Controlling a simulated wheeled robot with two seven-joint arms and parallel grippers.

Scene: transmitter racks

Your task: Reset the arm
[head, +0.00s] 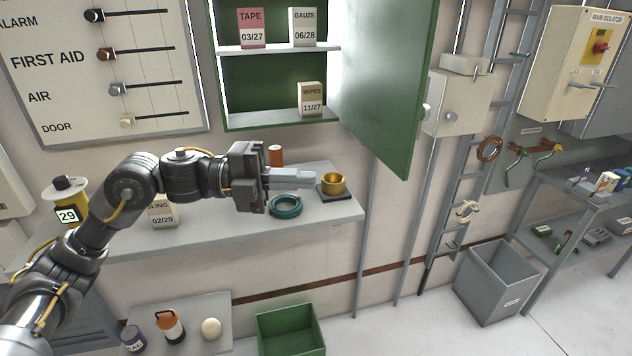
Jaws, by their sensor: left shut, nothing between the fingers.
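My left arm comes in from the lower left and stretches to the right over the grey shelf (215,235). My left gripper (308,178) is shut, with nothing in its fingers. Its fingertips point right, above a teal ring (286,207) and just left of a brass cup (333,184) on a dark base. I cannot tell whether the fingertips touch the cup; a gap seems to show. My right gripper is not in view.
An open green cabinet (278,122) holds TAPE, GAUZE and WIPES boxes; its door (385,80) swings out right of my gripper. A SLING box (163,213) and a yellow spool (70,196) stand left. A green bin (290,330) and grey bin (497,282) sit below.

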